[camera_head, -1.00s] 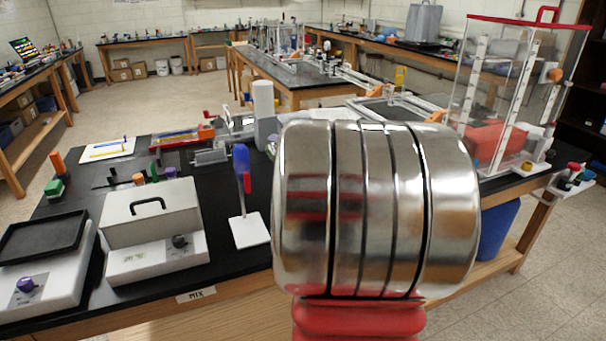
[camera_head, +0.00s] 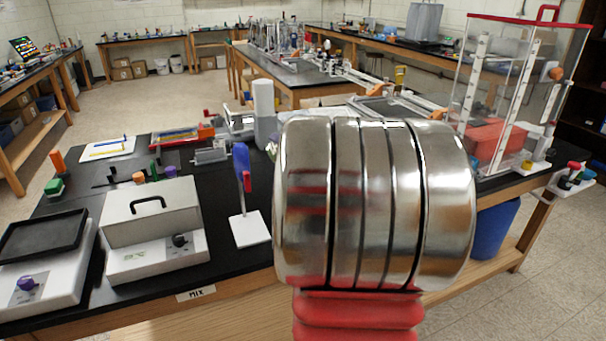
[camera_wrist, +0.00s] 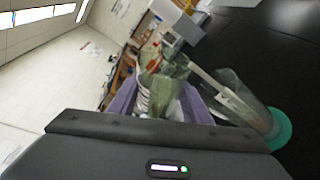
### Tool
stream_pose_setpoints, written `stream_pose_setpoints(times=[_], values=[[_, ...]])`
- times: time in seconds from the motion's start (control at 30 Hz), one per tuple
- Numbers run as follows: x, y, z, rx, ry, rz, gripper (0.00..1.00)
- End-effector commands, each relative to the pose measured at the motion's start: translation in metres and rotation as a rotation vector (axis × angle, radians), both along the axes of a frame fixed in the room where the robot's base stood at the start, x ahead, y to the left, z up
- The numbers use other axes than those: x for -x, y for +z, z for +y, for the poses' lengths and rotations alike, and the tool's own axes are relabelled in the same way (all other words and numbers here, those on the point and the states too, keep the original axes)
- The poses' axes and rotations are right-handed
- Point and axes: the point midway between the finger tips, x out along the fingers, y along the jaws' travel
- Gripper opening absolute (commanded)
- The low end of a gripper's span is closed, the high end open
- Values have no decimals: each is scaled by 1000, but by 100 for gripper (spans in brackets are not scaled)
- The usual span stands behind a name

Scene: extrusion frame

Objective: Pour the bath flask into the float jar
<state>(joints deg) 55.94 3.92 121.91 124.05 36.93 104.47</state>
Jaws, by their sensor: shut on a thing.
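In the wrist view, my gripper (camera_wrist: 160,98) shows purple fingers. It is shut on a greenish clear glass vessel (camera_wrist: 158,88), which looks like the bath flask. The picture is strongly tilted, so I cannot tell the flask's exact lean or its level of liquid. A clear cylinder (camera_wrist: 238,96) with a teal base (camera_wrist: 278,130) stands close to the right of the fingers, over the black table. It may be the float jar; I cannot be sure. The flask and cylinder overlap in the picture, and I cannot tell whether they touch. In the head view my metal arm hides gripper, flask and jar.
The black bench (camera_head: 165,235) holds a white box device (camera_head: 152,215), a black tray (camera_head: 42,238) and a blue-and-red tool on a white stand (camera_head: 250,230). A clear tank with a red rim (camera_head: 515,95) stands at right. A blue bin (camera_head: 492,230) is below.

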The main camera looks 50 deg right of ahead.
Motion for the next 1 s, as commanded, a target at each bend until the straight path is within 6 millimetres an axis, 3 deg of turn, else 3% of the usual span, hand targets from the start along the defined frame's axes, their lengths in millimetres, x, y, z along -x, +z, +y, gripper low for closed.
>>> stream_pose_setpoints(times=[1.0], values=[[2,-3,-2,-46,-3,-47,17]])
